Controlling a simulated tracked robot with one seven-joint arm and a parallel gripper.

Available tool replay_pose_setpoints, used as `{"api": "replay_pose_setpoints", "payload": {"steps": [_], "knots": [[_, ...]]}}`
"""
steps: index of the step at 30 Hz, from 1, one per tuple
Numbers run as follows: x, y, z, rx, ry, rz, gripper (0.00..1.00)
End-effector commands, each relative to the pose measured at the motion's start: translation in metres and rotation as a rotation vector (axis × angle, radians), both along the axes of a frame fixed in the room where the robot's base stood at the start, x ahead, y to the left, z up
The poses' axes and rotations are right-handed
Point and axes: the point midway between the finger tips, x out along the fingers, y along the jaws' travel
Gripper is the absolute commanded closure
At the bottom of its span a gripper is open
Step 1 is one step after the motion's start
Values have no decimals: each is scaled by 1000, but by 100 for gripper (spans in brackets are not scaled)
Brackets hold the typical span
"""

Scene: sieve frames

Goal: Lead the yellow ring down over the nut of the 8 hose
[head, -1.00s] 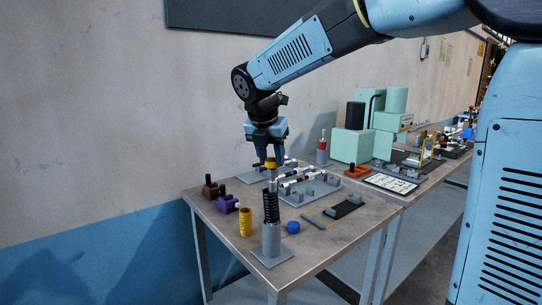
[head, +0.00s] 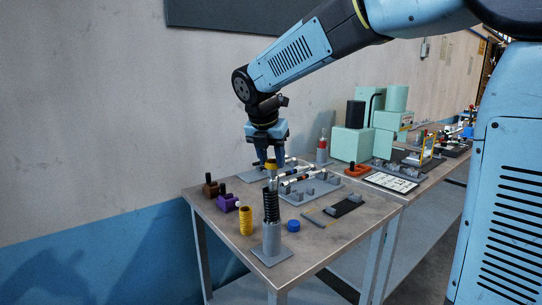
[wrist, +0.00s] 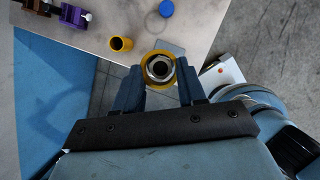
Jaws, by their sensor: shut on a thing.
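My gripper (head: 269,157) points down and is shut on the yellow ring (head: 271,165), with a finger on each side. The ring is level, directly above the upright hose. The hose has a grey metal top (head: 272,182) and a black ribbed body (head: 271,207), and stands in a grey holder (head: 271,240) at the table's near corner. In the wrist view the nut (wrist: 159,68) shows inside the opening of the yellow ring (wrist: 158,53), roughly centred. I cannot tell whether the ring's lower edge is around the nut or just above it.
Purple (head: 228,203) and brown (head: 210,190) blocks are at the left edge. A grey rack (head: 310,191) with hoses lies behind.

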Motion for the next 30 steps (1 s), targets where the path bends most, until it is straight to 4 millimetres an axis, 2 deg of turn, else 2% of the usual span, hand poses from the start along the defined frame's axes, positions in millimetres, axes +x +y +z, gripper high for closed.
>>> {"api": "replay_pose_setpoints", "payload": {"steps": [30], "knots": [[-1,1,-21,1,1,2,88]]}}
